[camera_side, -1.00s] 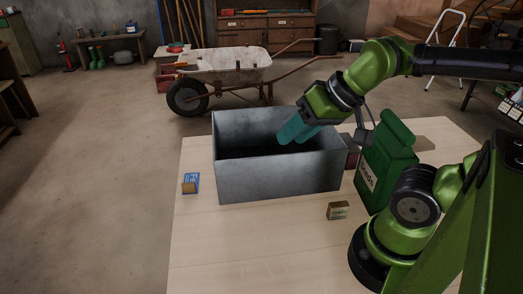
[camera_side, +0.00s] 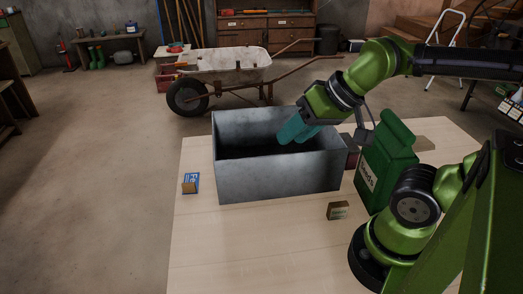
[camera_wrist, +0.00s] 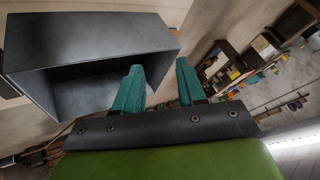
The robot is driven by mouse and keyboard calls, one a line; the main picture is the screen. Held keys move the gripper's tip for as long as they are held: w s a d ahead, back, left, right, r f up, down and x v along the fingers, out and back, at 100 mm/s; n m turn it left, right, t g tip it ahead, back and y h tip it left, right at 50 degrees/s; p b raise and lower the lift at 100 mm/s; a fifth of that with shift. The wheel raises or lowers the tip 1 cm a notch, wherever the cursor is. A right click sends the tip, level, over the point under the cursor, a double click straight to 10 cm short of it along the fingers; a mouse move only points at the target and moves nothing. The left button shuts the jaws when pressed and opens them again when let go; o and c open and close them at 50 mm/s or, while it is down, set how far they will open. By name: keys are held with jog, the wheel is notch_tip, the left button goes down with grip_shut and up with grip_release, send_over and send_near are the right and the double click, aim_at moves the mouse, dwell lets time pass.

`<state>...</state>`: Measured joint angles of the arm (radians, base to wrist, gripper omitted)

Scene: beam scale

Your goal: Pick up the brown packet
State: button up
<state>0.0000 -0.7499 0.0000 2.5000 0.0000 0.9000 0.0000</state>
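A small brown packet (camera_side: 338,211) with a pale label lies on the table in front of the grey metal box, near its right corner. Another small brown piece (camera_side: 189,188) sits against a blue-and-white packet (camera_side: 193,179) to the left of the box. I cannot tell for sure which brown one the task names. My gripper (camera_side: 293,134) is above the box's opening, well away from both. In the wrist view its teal fingers (camera_wrist: 160,80) stand apart with nothing between them. No brown packet shows clearly in the wrist view.
The open grey box (camera_side: 278,178) stands mid-table and also shows in the wrist view (camera_wrist: 90,45); its floor is dark. A green seed bag (camera_side: 388,160) stands right of it, close to my arm. The front of the wooden table (camera_side: 250,245) is clear.

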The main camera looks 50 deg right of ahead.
jog(key=o, duration=0.8)
jog(key=d+f+m+g+h, duration=0.1)
jog(key=d+f+m+g, duration=0.3)
jog(key=d, duration=0.4)
jog(key=m+g+y, duration=0.1)
jog(key=g+y, duration=0.1)
jog(key=g, duration=0.4)
send_over(340, 205)
jog(key=d, duration=0.2)
notch_tip(340, 205, down, 12)
jog(key=shift+a+f, duration=0.3)
jog(key=shift+f, duration=0.65)
jog(key=shift+a+f, duration=0.35)
jog(key=shift+f, duration=0.65)
jog(key=shift+a+f, duration=0.3)
jog(key=shift+f, duration=0.65)
